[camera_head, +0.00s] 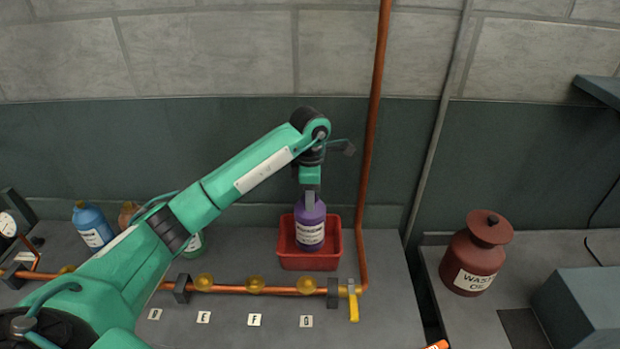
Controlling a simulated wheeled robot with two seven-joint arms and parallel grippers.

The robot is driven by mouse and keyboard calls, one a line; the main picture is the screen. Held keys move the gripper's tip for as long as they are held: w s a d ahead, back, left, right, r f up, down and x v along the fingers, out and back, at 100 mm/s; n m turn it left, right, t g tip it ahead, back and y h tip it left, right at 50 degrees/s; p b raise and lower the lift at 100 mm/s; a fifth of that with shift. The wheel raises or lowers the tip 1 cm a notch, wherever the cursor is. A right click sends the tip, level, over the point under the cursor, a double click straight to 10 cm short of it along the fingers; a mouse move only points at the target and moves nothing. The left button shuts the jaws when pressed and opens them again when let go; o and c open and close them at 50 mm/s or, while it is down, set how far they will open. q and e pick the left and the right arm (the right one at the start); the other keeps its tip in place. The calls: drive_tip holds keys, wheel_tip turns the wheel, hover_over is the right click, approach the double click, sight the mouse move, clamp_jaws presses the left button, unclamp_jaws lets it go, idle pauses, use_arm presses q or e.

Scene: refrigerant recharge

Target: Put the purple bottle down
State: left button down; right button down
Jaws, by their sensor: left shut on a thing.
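The purple bottle (310,232) with a white label is upright, in front of or inside the red tray (329,264). I cannot tell whether its base touches the tray floor. My left gripper (310,201) comes down from above and is shut on the top of the purple bottle. The green arm reaching it is mine. My right gripper is not in view.
A blue bottle (92,226) stands at the left, and a partly hidden green bottle (195,245) is behind my arm. A copper pipe (232,286) with yellow fittings runs along the bench. A waste oil container (474,255) stands at the right.

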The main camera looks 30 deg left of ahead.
use_arm(q)
wheel_tip(320, 180, down, 4)
drive_tip(key=shift+f+p, duration=0.1)
drive_tip(key=shift+p, duration=0.5)
drive_tip(key=c, duration=0.8)
unclamp_jaws()
drive_tip(key=shift+f, duration=0.15)
drive_tip(key=shift+o, duration=0.2)
drive_tip(key=shift+s, duration=0.1)
wheel_tip(320, 180, up, 11)
drive_tip(key=b, duration=0.3)
drive_tip(key=shift+b, duration=0.3)
drive_tip(key=shift+r, duration=0.65)
